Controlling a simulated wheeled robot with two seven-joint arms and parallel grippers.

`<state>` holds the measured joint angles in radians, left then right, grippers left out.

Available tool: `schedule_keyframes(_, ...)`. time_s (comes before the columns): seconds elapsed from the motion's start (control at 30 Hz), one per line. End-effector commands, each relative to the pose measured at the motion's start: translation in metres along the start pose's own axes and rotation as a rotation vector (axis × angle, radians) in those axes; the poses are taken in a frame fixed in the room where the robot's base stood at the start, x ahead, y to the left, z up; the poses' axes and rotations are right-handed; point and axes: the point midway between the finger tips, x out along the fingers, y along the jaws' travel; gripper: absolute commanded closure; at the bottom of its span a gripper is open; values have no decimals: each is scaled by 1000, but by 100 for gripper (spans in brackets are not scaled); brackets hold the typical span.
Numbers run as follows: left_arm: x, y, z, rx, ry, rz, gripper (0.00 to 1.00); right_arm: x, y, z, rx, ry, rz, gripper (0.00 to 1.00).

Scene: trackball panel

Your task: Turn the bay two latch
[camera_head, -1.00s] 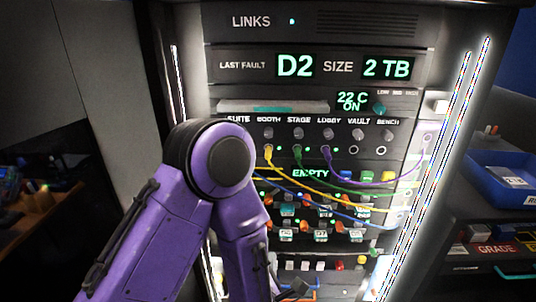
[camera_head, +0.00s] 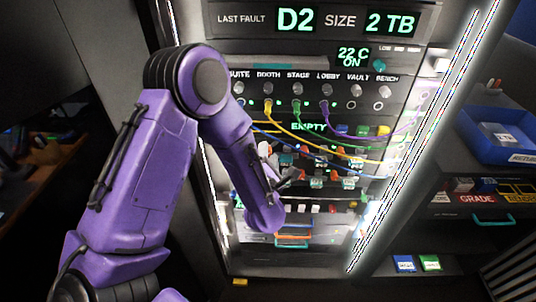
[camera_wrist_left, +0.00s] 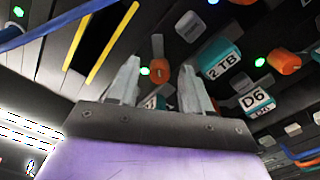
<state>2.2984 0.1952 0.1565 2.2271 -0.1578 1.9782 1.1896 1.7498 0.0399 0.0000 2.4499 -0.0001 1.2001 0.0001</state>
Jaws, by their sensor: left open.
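The rack's drive bays hold units with orange latches and teal labels, partly hidden by my left arm. I cannot tell which latch is bay two's. An orange latch (camera_head: 334,178) shows right of my left gripper (camera_head: 290,178) in the head view. In the left wrist view, my left gripper (camera_wrist_left: 158,78) is open, its two fingers apart in front of the bays. A small orange piece (camera_wrist_left: 160,72) shows between the fingers. A teal unit marked 2 TB (camera_wrist_left: 221,62), an orange latch (camera_wrist_left: 283,62) and a unit marked D6 (camera_wrist_left: 256,100) are to their right.
Yellow, green, blue and purple cables (camera_head: 350,159) hang across the rack in front of the bays. A display (camera_head: 296,20) reads D2 and another (camera_head: 388,22) reads 2 TB. A blue bin (camera_head: 497,142) stands on a shelf at the right.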

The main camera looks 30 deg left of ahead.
Motion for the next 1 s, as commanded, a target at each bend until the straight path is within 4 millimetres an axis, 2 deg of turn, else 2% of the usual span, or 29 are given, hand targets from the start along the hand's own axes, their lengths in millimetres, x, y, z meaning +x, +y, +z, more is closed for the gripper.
schedule_keyframes(0.07, 0, 0, 0, 0, 0, 0, 51, 0, 0, 0, 0, 0, 0, 28)
schedule_keyframes(0.17, 0, 0, 0, 0, 0, 0, 80, 0, 0, 0, 0, 0, 0, 28)
schedule_keyframes(0.2, 0, 0, 0, 0, 0, 0, 93, 0, 0, 0, 0, 0, 0, 28)
schedule_keyframes(0.23, 0, 0, 0, 0, 0, 0, 100, 0, 0, 0, 0, 0, 0, 28)
schedule_keyframes(0.67, -1, 0, 0, 66, 0, 0, 100, 1, 0, 0, 0, 0, 0, 28)
schedule_keyframes(1.0, -1, -1, 0, 327, -1, 1, 100, 4, 0, 2, 0, 0, 0, 28)
